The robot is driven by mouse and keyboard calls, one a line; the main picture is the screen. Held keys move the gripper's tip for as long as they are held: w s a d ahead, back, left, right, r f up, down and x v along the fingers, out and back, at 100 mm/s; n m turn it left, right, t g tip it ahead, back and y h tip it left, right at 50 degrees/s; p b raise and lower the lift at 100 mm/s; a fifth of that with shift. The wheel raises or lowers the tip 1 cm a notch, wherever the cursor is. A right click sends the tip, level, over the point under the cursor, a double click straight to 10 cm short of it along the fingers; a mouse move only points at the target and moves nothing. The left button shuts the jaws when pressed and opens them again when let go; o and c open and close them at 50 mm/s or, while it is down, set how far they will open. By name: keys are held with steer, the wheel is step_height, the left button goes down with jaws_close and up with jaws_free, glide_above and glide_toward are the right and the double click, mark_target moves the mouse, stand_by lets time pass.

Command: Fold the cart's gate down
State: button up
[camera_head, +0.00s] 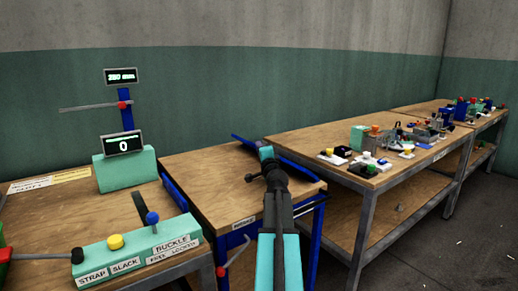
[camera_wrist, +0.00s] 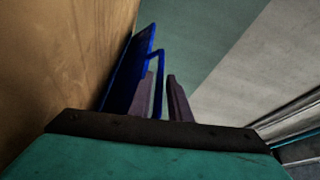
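The cart (camera_head: 205,190) has a wooden top and blue frame. Its blue gate (camera_head: 300,169) stands raised along the far edge of the top, partly hidden behind my arm. The gate (camera_wrist: 128,75) also shows in the wrist view as a blue panel with a thin blue bar (camera_wrist: 161,62) beside it. My gripper (camera_wrist: 160,84) is open, its two grey-purple fingers apart. The bar's lower part shows in the gap between them; I cannot tell whether it touches a finger. In the head view my gripper (camera_head: 265,150) is over the gate's edge, its fingertips hidden.
A bench (camera_head: 20,212) with a teal strap and buckle panel (camera_head: 140,243) stands at the left. A long bench (camera_head: 300,140) with several small devices is at the right, close to the cart. A red-knobbed lever (camera_head: 222,271) is at the cart's front.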

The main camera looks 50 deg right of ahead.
steer(key=shift+v, duration=5.7)
steer(key=shift+d, duration=0.1)
